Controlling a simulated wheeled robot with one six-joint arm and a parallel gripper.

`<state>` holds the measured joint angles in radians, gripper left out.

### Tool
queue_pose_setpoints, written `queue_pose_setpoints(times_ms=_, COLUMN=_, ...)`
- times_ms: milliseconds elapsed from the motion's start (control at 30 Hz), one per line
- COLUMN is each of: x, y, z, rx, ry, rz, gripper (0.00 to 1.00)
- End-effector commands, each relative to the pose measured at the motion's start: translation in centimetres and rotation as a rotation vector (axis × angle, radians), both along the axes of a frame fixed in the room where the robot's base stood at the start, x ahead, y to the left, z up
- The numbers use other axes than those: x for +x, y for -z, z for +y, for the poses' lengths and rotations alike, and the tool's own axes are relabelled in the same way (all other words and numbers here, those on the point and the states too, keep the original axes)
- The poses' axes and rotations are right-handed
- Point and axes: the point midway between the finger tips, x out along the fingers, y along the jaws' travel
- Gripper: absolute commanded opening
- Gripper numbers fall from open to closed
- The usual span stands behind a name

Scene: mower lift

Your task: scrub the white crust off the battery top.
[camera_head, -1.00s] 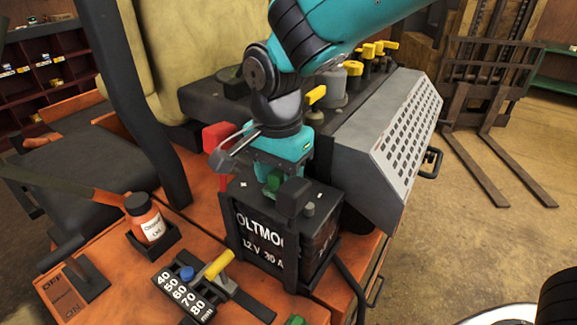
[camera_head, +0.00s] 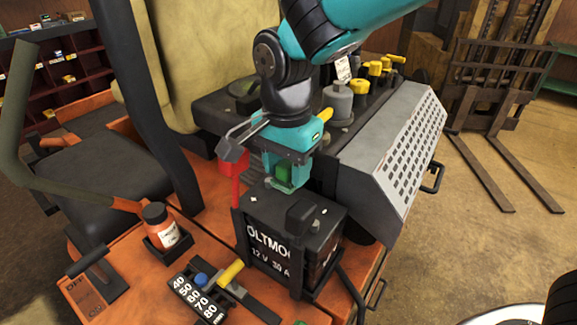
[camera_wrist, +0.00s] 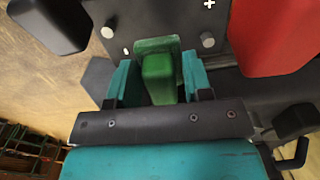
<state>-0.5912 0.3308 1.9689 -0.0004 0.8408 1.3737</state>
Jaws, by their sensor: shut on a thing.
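The black battery (camera_head: 268,248) stands in a holder on the orange deck, with white lettering on its front. Its dark top shows in the wrist view (camera_wrist: 165,18), with plus and minus marks and two grey posts. I cannot make out any white crust there. My gripper (camera_head: 287,184) is shut on a green block-like tool (camera_wrist: 160,80), probably the brush, which also shows in the head view (camera_head: 284,174). The tool is over the back part of the battery top; whether it touches is unclear. The gripper covers part of the top.
A red cap (camera_head: 233,168) stands at the battery's back left and a black cap (camera_head: 303,213) over its top at the right. An orange bottle (camera_head: 160,226) and a numbered height lever (camera_head: 200,297) are on the deck at left. A perforated grey cover (camera_head: 395,150) rises at right.

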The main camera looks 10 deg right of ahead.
Motion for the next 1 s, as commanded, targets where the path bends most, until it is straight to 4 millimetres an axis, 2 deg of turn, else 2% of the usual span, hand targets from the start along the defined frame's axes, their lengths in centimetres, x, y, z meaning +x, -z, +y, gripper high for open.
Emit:
queue_pose_setpoints(times_ms=267, x=0.0, y=-0.1, z=0.0, rx=0.0, ry=0.0, rz=0.0, gripper=0.27)
queue_pose_setpoints(times_ms=600, x=0.0, y=-3.0, z=0.0, rx=0.0, ry=0.0, rz=0.0, gripper=0.27)
queue_pose_setpoints(times_ms=1000, x=0.0, y=-2.9, z=0.0, rx=0.0, ry=0.0, rz=0.0, gripper=0.27)
